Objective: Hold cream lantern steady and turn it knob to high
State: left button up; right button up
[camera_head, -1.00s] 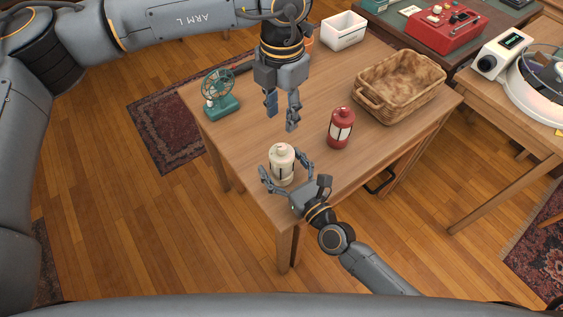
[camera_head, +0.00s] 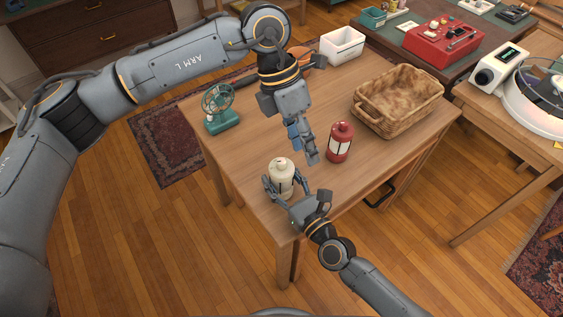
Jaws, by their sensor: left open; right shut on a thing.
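The cream lantern (camera_head: 281,172) stands upright near the front corner of the wooden table (camera_head: 240,148). My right gripper (camera_head: 279,190) is shut on the lantern's body from the front right, its fingers around the lower part. My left gripper (camera_head: 305,152) is open and empty, pointing down above the table. It is to the right of and a little higher than the lantern in the picture, close to the left of the red lantern (camera_head: 340,143). The cream lantern's knob is too small to make out.
A green fan (camera_head: 220,118) stands at the table's left edge. A wicker basket (camera_head: 398,103) is on the right and a white bin (camera_head: 342,46) at the back. A red device (camera_head: 440,46) sits on another table. The table is bare between fan and cream lantern.

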pick_arm(q)
jog(key=m+g+h, duration=0.1)
jog(key=h, duration=0.1)
jog(key=m+h, duration=0.4)
jog(key=h, duration=0.6)
send_over(281, 161)
jog(key=s, duration=0.2)
jog(key=f, duration=0.3)
jog(key=shift+a+f, duration=0.2)
jog(key=shift+f, duration=0.1)
jog(key=a+f+t+h, duration=0.3)
jog(key=a+f+t, duration=0.35)
jog(key=a, duration=0.45)
jog(key=shift+n+g, duration=0.4)
jog(key=shift+g, duration=0.05)
jog(key=d, duration=0.3)
jog(key=w+d, duration=0.1)
jog(key=d, duration=0.3)
jog(key=w+d, duration=0.1)
jog(key=d, duration=0.3)
jog(key=shift+d, duration=0.25)
grip_shut()
